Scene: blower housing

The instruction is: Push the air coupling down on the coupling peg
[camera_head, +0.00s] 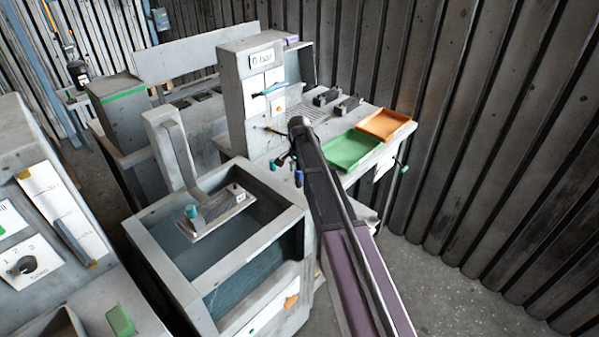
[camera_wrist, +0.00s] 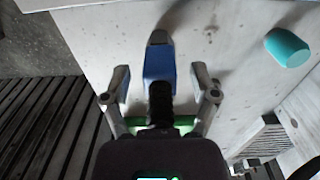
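A blue block-like part with a dark grey tip (camera_wrist: 160,65) lies between my gripper's fingers in the wrist view, with a black ribbed piece behind it. It looks like the air coupling, but I cannot be sure. My gripper (camera_wrist: 160,76) is open, with a gap on each side of the blue part. A teal cylinder (camera_wrist: 288,47) stands on the pale surface to the right; I cannot tell whether it is the coupling peg. In the head view my gripper (camera_head: 289,164) is small and dark at the bench's front edge, with a blue part (camera_head: 298,178) near it.
A grey housing (camera_head: 243,90) with a "0 bar" sign stands behind my gripper. A green tray (camera_head: 352,150) and an orange tray (camera_head: 384,124) lie to the right on the bench. An open tank (camera_head: 158,258) with a plate fixture (camera_head: 222,212) stands at the front left.

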